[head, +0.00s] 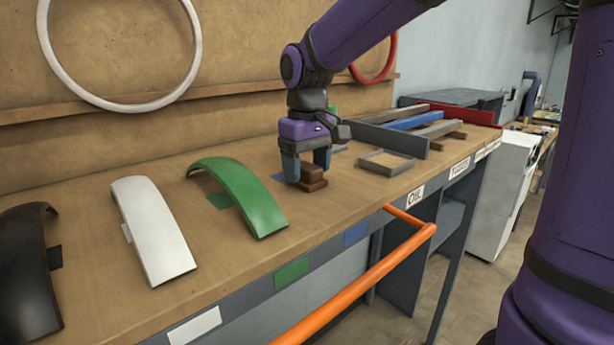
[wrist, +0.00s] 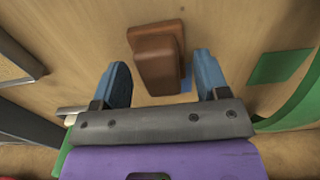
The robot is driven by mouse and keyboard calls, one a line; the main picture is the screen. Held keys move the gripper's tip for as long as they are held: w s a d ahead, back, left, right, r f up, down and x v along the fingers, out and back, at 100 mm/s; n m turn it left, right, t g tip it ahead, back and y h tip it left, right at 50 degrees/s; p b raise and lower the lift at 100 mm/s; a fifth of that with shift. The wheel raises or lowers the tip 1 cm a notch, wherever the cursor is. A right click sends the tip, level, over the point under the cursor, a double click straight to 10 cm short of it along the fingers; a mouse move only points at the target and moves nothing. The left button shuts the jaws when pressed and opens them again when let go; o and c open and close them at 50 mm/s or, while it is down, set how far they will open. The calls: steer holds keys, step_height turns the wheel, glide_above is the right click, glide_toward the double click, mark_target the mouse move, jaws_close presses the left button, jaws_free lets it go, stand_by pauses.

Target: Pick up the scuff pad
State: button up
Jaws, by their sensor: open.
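A brown stepped block, which looks to be the scuff pad (head: 314,173), rests on the wooden workbench. In the wrist view the scuff pad (wrist: 156,60) shows between the two blue fingers and reaches beyond their tips. My gripper (head: 307,168) is open, low over the bench at the pad, pointing down. In the wrist view my gripper (wrist: 162,70) is empty. A blue patch (wrist: 187,82) shows on the bench beside and partly under the pad.
A green fender (head: 245,193), a white fender (head: 152,230) and a black fender (head: 27,270) lie left of my gripper. A shallow grey tray (head: 386,163) and frame bars (head: 412,124) lie to the right. An orange rail (head: 370,275) runs along the front.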

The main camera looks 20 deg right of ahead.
mark_target(308, 167)
steer(key=shift+c, duration=0.2)
steer(key=c, duration=1.1)
steer(key=shift+o, duration=0.2)
steer(key=shift+r, duration=0.6)
steer(key=shift+s+r, duration=0.2)
steer(key=shift+r, duration=0.4)
steer(key=shift+s+r, duration=0.2)
steer(key=shift+r, duration=0.4)
steer(key=s+r, duration=0.1)
steer(key=s, duration=1.4)
steer(key=shift+r, duration=0.15)
steer(key=shift+s, duration=0.1)
